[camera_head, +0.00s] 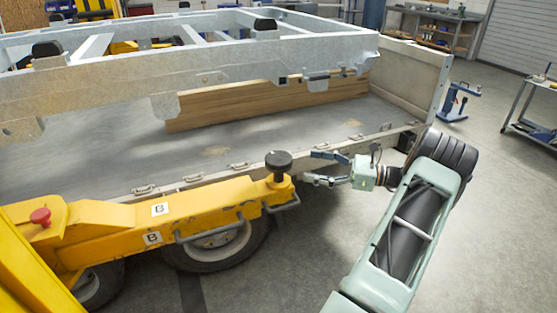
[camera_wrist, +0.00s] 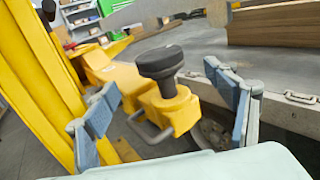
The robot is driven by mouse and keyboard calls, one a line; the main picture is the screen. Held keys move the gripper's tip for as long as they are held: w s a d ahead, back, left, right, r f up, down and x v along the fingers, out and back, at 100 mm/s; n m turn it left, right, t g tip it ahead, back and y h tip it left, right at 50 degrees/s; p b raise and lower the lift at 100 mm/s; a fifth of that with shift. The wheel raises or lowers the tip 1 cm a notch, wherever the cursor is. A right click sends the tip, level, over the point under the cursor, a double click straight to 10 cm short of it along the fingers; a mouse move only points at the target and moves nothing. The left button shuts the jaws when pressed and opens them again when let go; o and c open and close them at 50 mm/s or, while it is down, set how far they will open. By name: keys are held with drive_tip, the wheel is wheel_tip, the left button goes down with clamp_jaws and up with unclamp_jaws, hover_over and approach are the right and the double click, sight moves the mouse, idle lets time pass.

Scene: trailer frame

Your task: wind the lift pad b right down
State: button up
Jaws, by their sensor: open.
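Lift pad b is a dark round knob-like pad (camera_head: 278,161) on a short stem at the end of a yellow arm (camera_head: 170,220) marked with B labels. In the wrist view the pad (camera_wrist: 160,62) stands upright ahead, between my spread fingers in the picture. My gripper (camera_head: 318,167) is open and empty, just right of the pad in the head view, its fingers pointing left toward it. It looks apart from the pad; the exact gap is hard to tell. The stem's lower end is hidden in the yellow arm's end.
A grey handle bar (camera_head: 283,202) sits on the yellow arm's end, above a wheel (camera_head: 222,245). The trailer bed's side rail (camera_head: 200,178) with latches runs close behind the pad. A red knob (camera_head: 40,216) is at left.

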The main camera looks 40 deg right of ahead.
sight(280, 158)
drive_tip(key=x, duration=1)
drive_tip(key=shift+w+a, duration=0.1)
drive_tip(key=shift+a, duration=0.1)
drive_tip(key=shift+c, duration=0.4)
drive_tip(key=c, duration=1.1)
drive_tip(key=shift+r+p, duration=0.1)
drive_tip(key=shift+p, duration=0.25)
